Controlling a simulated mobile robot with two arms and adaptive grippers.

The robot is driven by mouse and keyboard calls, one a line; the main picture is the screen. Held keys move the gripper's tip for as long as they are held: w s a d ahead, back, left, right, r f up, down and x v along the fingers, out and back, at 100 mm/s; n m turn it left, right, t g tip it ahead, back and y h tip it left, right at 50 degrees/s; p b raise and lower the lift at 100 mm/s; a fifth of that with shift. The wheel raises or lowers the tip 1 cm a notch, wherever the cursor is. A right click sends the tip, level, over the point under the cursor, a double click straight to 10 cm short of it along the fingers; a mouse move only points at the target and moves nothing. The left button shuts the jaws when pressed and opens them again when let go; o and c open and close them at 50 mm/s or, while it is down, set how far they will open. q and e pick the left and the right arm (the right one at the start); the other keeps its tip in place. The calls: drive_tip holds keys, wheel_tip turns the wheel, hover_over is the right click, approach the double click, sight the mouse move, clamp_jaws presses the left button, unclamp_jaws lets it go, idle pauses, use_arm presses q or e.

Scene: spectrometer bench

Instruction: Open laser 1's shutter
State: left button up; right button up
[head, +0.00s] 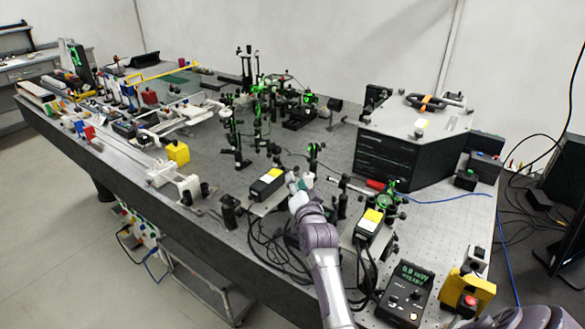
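Two black laser-like boxes with yellow-and-white labels stand near the front of the optical bench, a left box (267,184) and a right box (370,222). I cannot read which is laser 1, and no shutter can be made out clearly. My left gripper is not in view.
A black meter (406,294) with green text stands at the front right, near a yellow box with a red button (468,300). Optics on posts (258,110) crowd the bench behind. Black cables hang near my arm. A large black-sided enclosure (385,165) stands behind the right box.

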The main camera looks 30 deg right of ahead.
drive_tip(key=x, duration=0.6)
drive_tip(key=shift+w+d+p, duration=0.15)
drive_tip(key=shift+w+p, duration=0.1)
drive_tip(key=shift+p, duration=0.1)
drive_tip(key=shift+c, duration=0.4)
